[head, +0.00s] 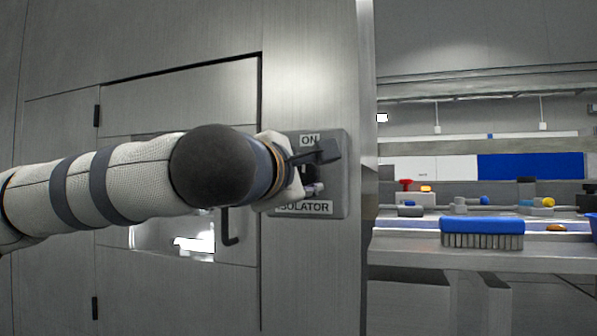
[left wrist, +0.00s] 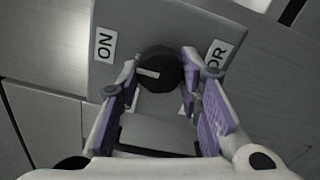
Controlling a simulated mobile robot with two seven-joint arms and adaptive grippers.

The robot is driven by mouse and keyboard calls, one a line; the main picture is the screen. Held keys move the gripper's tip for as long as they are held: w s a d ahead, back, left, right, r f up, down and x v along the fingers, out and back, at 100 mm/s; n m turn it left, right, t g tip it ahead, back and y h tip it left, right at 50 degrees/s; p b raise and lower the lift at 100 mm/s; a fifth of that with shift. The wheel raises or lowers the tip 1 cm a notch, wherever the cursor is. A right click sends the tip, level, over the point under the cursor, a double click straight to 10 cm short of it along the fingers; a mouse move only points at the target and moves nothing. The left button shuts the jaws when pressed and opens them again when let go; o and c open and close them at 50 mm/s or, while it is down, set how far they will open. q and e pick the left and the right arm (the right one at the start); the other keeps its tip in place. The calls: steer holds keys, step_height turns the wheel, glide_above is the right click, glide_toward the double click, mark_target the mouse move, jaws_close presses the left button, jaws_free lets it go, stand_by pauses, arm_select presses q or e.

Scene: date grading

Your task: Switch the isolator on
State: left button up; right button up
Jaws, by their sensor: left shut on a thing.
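The isolator (head: 337,198) is a grey plate on a metal post, with an ON label (head: 309,140) at its top and an ISOLATOR label (head: 305,207) at its bottom. In the left wrist view its round black knob (left wrist: 160,66) carries a white mark on its left part, the side towards the ON label (left wrist: 105,45). My left gripper (left wrist: 160,76) is shut on this knob, with a purple-padded finger on each side. In the head view the left gripper (head: 314,170) and wrist cover most of the knob. My right gripper is out of view.
A panel door with a dark hooked handle (head: 231,226) is left of the post, behind my left arm. At the right, a bench (head: 560,250) bears a blue-topped brush (head: 482,226) and several small coloured items. A blue panel (head: 530,166) is beyond.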

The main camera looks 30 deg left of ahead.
arm_select(q)
steer(key=o, duration=1.2)
steer(key=shift+c, duration=0.2)
steer(key=v, duration=1.2)
steer(key=shift+f, duration=0.1)
